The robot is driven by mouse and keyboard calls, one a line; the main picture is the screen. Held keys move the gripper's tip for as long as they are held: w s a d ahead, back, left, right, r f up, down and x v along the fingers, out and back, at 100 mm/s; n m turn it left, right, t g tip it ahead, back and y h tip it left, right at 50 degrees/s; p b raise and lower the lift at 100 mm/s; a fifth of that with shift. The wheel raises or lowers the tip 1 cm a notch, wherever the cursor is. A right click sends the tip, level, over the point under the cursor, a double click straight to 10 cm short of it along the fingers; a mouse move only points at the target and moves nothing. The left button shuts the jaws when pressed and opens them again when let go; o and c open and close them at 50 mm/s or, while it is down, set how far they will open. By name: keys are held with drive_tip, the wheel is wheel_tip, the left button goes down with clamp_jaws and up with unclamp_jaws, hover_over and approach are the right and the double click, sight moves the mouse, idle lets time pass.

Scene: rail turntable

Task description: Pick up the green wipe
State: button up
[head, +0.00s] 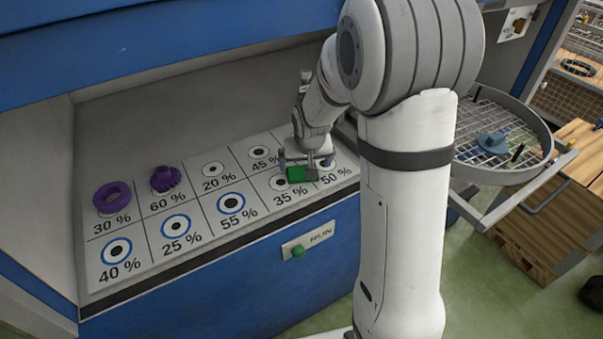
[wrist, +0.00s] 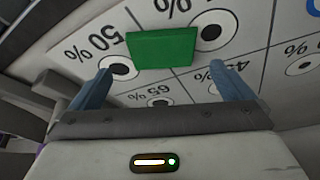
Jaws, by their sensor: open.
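The green wipe (head: 297,174) is a flat green rectangle on the white marked board, between the 35 % and 50 % spots in the head view. It also shows in the wrist view (wrist: 162,48), ahead of the fingers. My gripper (head: 308,160) is over the board, close to the wipe. In the wrist view its two blue-grey fingers (wrist: 162,82) are spread wide with nothing between their tips. The wipe lies just beyond the tips. I cannot tell the exact height of the fingertips above the board.
The board (head: 150,228) has several percent-labelled spots. A purple ring (head: 113,197) is at 30 % and a purple toothed part (head: 165,179) at 60 %. A round mesh tray (head: 470,170) with a blue part (head: 493,142) stands right. A green button (head: 298,251) is on the blue front.

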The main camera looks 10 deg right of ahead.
sight(302, 172)
drive_tip(key=shift+a+x, duration=0.15)
drive_tip(key=shift+x, duration=1)
drive_tip(key=shift+a+x, duration=0.15)
drive_tip(key=shift+x, duration=0.95)
drive_tip(key=shift+s+f, duration=0.1)
drive_tip(key=shift+s, duration=0.05)
drive_tip(key=shift+c, duration=0.4)
drive_tip(key=c, duration=0.9)
wheel_tip(302, 172, up, 10)
